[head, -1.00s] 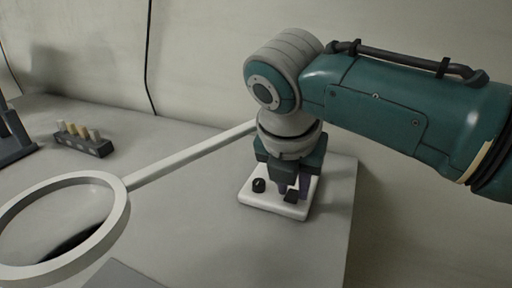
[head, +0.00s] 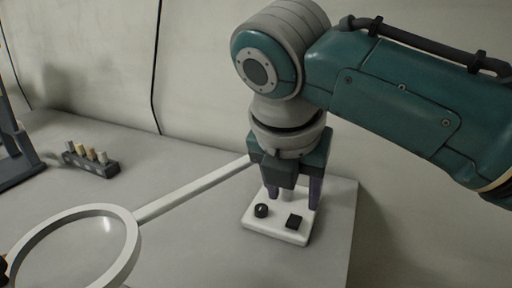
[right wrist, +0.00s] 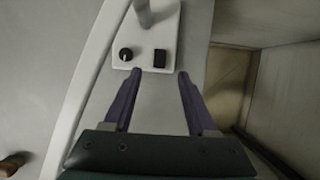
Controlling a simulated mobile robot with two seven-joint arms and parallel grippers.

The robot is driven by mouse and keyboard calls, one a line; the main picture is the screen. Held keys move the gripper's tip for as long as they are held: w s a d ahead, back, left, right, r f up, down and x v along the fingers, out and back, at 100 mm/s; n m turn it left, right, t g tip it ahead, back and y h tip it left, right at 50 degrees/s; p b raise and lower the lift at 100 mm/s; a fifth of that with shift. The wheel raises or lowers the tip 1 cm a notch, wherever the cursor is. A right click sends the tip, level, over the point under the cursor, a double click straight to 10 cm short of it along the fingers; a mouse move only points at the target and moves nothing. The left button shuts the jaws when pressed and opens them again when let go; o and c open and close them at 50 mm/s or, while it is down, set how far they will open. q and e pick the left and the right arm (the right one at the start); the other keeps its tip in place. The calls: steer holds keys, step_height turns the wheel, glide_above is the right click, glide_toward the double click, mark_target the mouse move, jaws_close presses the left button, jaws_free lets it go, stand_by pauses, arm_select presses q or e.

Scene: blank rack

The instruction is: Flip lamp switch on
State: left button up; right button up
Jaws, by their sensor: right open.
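The lamp has a white base (head: 258,225) on the grey table, a long white arm (head: 190,192) and a white ring head (head: 126,255). A round black knob (head: 261,210) and a square black switch (head: 294,221) sit on the base. My right gripper (head: 293,195) points down, open and empty, with its purple fingers behind and above the switch. In the right wrist view, the switch (right wrist: 160,58) lies just beyond the open fingertips (right wrist: 159,74), nearer the right one. The knob (right wrist: 126,54) is to its left. I cannot tell which way the switch is tipped.
A dark block with several pale pegs (head: 92,160) stands at the back left. A dark stand (head: 18,160) is at the left edge. The lamp's arm runs left from beside my gripper. The table ends just right of the base.

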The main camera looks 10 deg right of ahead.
arm_select(q)
steer(key=shift+r, duration=0.4)
arm_select(e)
steer(key=shift+v, duration=1.45)
arm_select(q)
steer(key=shift+r, duration=0.1)
arm_select(e)
steer(key=shift+s, duration=0.1)
